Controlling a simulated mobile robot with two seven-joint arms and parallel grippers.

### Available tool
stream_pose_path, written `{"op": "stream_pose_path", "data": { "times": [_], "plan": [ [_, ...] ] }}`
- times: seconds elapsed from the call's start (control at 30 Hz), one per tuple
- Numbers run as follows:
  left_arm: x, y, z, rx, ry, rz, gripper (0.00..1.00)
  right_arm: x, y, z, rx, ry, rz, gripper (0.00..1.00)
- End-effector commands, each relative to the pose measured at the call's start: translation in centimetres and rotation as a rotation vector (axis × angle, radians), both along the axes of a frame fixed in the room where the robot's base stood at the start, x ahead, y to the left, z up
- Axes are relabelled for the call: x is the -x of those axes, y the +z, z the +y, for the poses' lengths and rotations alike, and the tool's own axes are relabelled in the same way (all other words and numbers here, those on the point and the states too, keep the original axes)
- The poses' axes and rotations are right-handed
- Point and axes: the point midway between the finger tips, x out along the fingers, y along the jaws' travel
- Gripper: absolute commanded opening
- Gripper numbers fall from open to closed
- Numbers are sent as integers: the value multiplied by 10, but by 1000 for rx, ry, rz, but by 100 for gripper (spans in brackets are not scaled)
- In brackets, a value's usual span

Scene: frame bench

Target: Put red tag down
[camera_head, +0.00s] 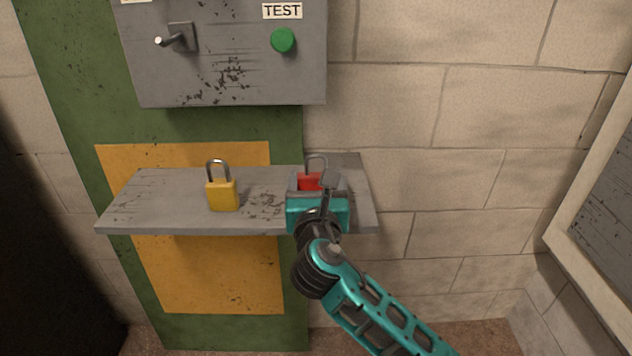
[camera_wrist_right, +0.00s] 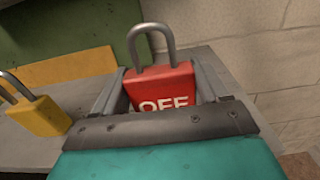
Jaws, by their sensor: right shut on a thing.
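The red tag (camera_head: 309,181) is a red padlock-shaped body with a grey shackle and white "OFF" lettering, seen close up in the right wrist view (camera_wrist_right: 160,84). My right gripper (camera_head: 318,185) is shut on it, with a finger on each side of the body, also in the right wrist view (camera_wrist_right: 163,88). The tag is upright at the right part of the grey shelf (camera_head: 160,211). Its lower edge is hidden by the gripper, so I cannot tell whether it touches the shelf. My left gripper is not in view.
A yellow padlock (camera_head: 222,194) stands on the shelf to the left of the red tag. A grey panel box (camera_head: 225,75) with a lever (camera_head: 177,39) and a green button (camera_head: 283,40) hangs above. The shelf between the two padlocks is bare.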

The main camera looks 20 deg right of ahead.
Motion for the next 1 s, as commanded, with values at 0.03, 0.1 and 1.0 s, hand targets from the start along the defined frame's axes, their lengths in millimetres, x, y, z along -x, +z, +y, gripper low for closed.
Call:
{"op": "stream_pose_path", "data": {
  "times": [0.03,0.1,1.0],
  "plan": [
    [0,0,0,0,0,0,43,0,-3,0,2,0,2,44],
    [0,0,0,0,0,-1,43,0,-2,0,2,0,2,81],
    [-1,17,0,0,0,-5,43,72,2,21,1,2,5,100]
  ]
}}
